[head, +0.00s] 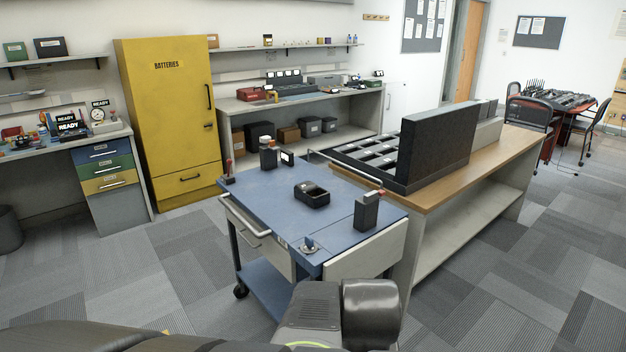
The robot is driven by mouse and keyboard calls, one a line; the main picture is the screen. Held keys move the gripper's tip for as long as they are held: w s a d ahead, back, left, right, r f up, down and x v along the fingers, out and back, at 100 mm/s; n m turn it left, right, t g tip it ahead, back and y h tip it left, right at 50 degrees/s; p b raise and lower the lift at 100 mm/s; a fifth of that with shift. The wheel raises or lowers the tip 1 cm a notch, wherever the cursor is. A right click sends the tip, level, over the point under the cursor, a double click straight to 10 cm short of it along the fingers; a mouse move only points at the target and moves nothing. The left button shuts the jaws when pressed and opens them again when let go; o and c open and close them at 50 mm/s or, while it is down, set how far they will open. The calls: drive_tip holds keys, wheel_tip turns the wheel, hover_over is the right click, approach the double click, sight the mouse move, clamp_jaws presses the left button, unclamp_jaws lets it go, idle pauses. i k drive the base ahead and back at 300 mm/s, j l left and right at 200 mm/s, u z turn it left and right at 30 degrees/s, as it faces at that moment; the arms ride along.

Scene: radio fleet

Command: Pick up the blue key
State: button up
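A small blue and silver piece (309,246) sits at the near corner of the blue cart top (262,205). It looks like the blue key on a round metal base, but it is too small to be sure. Parts of my own arm show at the bottom of the head view, in front of the cart. The fingers of my gripper are not in view, so whether it is open or shut does not show.
On the cart stand a black charger-like box (312,194) and dark radios, one (367,211) near the right edge. A wooden bench (480,163) with a large dark rack (435,147) adjoins the cart's right side. A yellow cabinet (170,125) stands behind.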

sight(308, 241)
drive_tip(key=i+j, duration=0.3)
drive_tip(key=i, duration=0.2)
drive_tip(key=i+j, duration=0.3)
drive_tip(key=i, duration=0.25)
